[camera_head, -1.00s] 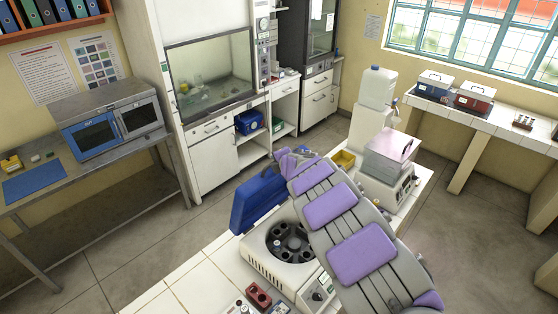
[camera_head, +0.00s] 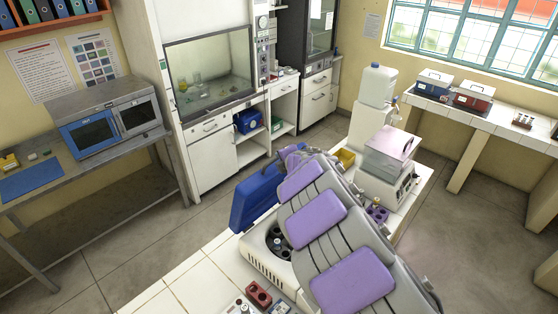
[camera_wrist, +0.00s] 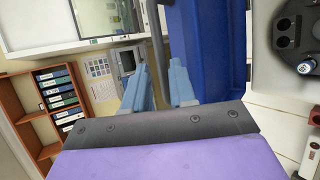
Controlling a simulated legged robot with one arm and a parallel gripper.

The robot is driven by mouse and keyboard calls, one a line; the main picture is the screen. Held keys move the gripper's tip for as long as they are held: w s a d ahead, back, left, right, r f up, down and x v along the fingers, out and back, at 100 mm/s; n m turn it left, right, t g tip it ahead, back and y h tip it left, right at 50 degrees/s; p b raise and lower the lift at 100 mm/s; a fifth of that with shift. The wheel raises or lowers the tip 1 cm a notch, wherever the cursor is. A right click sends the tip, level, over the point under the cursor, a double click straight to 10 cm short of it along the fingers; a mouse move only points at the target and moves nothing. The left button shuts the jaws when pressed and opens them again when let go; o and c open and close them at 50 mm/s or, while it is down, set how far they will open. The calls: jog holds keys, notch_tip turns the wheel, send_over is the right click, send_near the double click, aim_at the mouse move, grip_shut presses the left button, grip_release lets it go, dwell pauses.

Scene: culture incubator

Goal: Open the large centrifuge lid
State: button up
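The large centrifuge (camera_head: 262,262) is a white machine on the tiled bench, with its dark rotor bowl exposed. Its blue lid (camera_head: 252,203) stands raised, tilted up at the far left side of the bowl. My arm covers the right part of the centrifuge. In the wrist view the blue lid (camera_wrist: 207,45) is just right of my gripper (camera_wrist: 158,78), whose two light-blue fingers are apart. A thin grey-blue strip shows between the fingers; I cannot tell whether they touch it. The rotor bowl (camera_wrist: 285,60) shows at the right edge.
A box-shaped device with a clear cover (camera_head: 390,150) stands farther back on the bench. A red block (camera_head: 258,293) sits at the front. White tiles left of the centrifuge (camera_head: 190,285) are clear. A blue-doored oven (camera_head: 110,120) stands on the left table.

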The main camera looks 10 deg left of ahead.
jog(key=b+v, duration=0.1)
jog(key=v, duration=1)
jog(key=shift+s+d, duration=0.2)
jog(key=shift+r, duration=0.1)
